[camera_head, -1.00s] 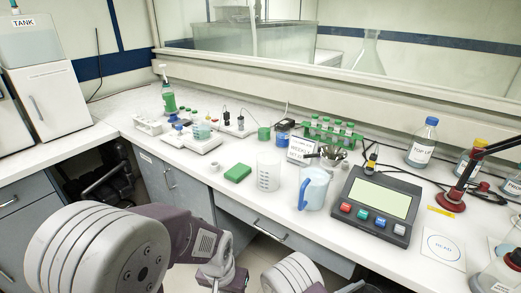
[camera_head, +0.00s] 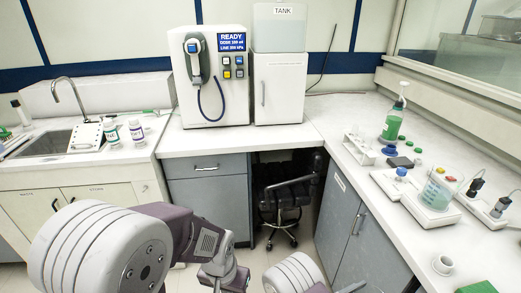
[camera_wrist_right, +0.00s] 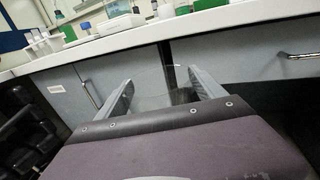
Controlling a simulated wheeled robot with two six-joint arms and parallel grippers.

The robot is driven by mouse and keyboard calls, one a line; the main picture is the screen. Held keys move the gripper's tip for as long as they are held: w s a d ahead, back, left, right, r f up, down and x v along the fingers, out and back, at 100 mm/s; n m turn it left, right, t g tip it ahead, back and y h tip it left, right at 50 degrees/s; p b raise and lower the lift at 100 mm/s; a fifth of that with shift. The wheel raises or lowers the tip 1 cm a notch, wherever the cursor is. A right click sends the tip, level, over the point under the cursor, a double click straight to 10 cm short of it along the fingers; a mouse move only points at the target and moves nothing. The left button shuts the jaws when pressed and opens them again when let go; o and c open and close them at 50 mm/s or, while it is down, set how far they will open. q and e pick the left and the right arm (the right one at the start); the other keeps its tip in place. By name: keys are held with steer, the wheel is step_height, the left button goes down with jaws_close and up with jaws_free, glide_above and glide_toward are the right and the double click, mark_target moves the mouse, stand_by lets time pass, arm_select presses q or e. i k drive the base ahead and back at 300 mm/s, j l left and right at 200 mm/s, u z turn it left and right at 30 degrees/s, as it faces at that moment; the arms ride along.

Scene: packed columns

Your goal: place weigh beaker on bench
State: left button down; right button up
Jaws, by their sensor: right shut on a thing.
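My right gripper (camera_wrist_right: 161,80) shows in the right wrist view, its two fingers around a clear, see-through vessel (camera_wrist_right: 152,92), likely a glass beaker. Its base and any marking cannot be made out. It is in front of the grey cabinet fronts, below the edge of the white bench (camera_wrist_right: 110,42). In the head view the bench (camera_head: 338,112) runs along the right side. A beaker with pale green liquid (camera_head: 440,187) stands on a white balance (camera_head: 429,212) there. My left arm shows, but its gripper fingers do not.
A dispenser marked READY (camera_head: 212,105) and a tank unit (camera_head: 280,88) stand at the back. A black chair (camera_head: 285,195) is under the corner.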

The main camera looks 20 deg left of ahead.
mark_target(205, 138)
steer(key=i+j+u, duration=0.15)
steer(key=i+u, duration=0.2)
steer(key=u, duration=0.15)
steer(key=i+u, duration=0.45)
steer(key=i+l+u, duration=0.1)
steer(key=i+u, duration=0.2)
steer(key=u, duration=0.2)
steer(key=i+l+u, duration=0.25)
steer(key=u, duration=0.25)
steer(key=i, duration=0.1)
